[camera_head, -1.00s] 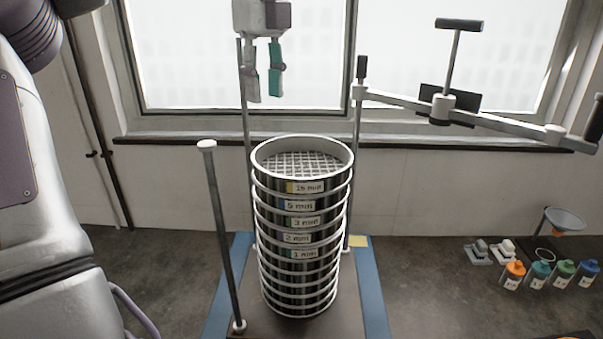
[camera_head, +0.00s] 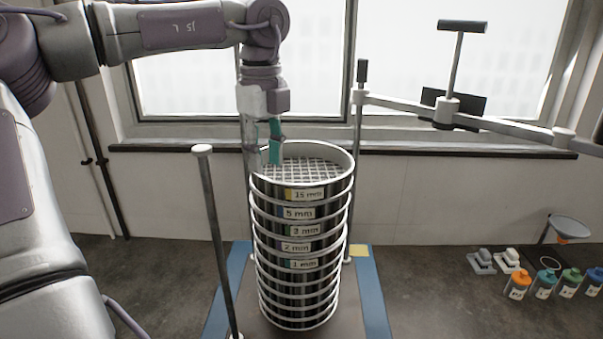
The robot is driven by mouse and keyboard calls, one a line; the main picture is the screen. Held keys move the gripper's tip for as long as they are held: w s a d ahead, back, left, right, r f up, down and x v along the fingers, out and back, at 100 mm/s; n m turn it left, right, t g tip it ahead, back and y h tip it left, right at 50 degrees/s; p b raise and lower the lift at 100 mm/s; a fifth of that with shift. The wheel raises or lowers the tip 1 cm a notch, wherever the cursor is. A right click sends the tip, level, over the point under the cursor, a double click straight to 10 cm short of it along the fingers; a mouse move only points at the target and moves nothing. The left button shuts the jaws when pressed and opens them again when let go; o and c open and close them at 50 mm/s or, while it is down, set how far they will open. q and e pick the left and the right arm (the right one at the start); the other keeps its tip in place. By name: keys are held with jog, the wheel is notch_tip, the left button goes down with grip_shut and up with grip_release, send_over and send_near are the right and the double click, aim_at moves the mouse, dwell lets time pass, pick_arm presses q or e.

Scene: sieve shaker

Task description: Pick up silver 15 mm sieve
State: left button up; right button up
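The silver 15 mm sieve (camera_head: 318,194) is the top ring of a tall stack, with a wire mesh in it and a label on its front. My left gripper (camera_head: 263,165) points down at the sieve's left rim. Its teal-padded finger is over the inside of the sieve, and the other finger is at the outer left side. The fingers are apart, with the rim seemingly between them; I cannot tell whether they touch it. My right gripper is not in view.
Lower sieves (camera_head: 300,247) stand under it on the shaker base (camera_head: 372,300). Upright rods stand around the stack, one at front left (camera_head: 207,220). A clamp bar (camera_head: 395,104) swings out to the right. Bottles (camera_head: 545,284) and a funnel (camera_head: 568,229) stand at far right.

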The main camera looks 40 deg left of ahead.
aim_at(264, 179)
pick_arm(q)
jog(key=f, duration=0.1)
jog(key=f+p, duration=0.1)
jog(key=f, duration=0.1)
jog(key=f+p, duration=0.1)
jog(key=shift+s+f, duration=0.15)
jog(key=shift+s, duration=0.25)
jog(key=shift+f, duration=0.25)
jog(key=shift+w, duration=0.1)
jog(key=shift+c, duration=1)
grip_shut()
jog(key=shift+r, duration=0.1)
